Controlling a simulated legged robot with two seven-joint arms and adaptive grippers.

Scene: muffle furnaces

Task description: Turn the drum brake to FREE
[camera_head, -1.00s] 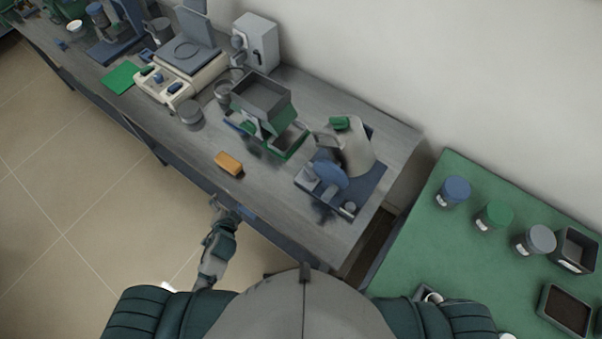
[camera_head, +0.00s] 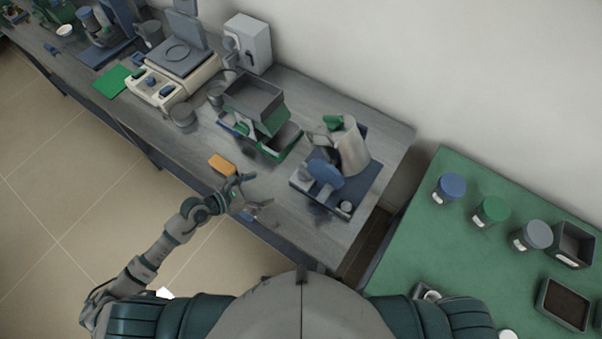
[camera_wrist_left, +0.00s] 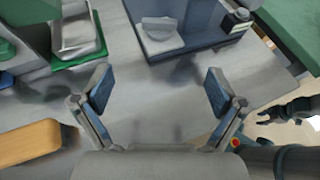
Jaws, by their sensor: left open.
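The drum machine stands near the right end of the grey bench, with a tilted pale grey drum (camera_head: 352,152) with a green top. Its blue base (camera_head: 362,195) carries a blue disc (camera_head: 325,173) and a small round knob (camera_head: 345,207) at the front corner. I cannot tell which part is the brake. In the left wrist view the base (camera_wrist_left: 203,42) and knob (camera_wrist_left: 237,22) show at the top. My left gripper (camera_head: 257,194) is open and empty over the bench's front edge, left of the machine and apart from it; its fingers (camera_wrist_left: 160,90) are spread. A dark fingered shape (camera_wrist_left: 288,110), perhaps my right gripper, shows at right.
An orange block (camera_head: 222,164) lies just beyond my left gripper. A green-and-grey hopper device (camera_head: 256,105) stands left of the drum machine. A green table (camera_head: 420,240) with jars is at right. Bare bench lies between my gripper and the machine.

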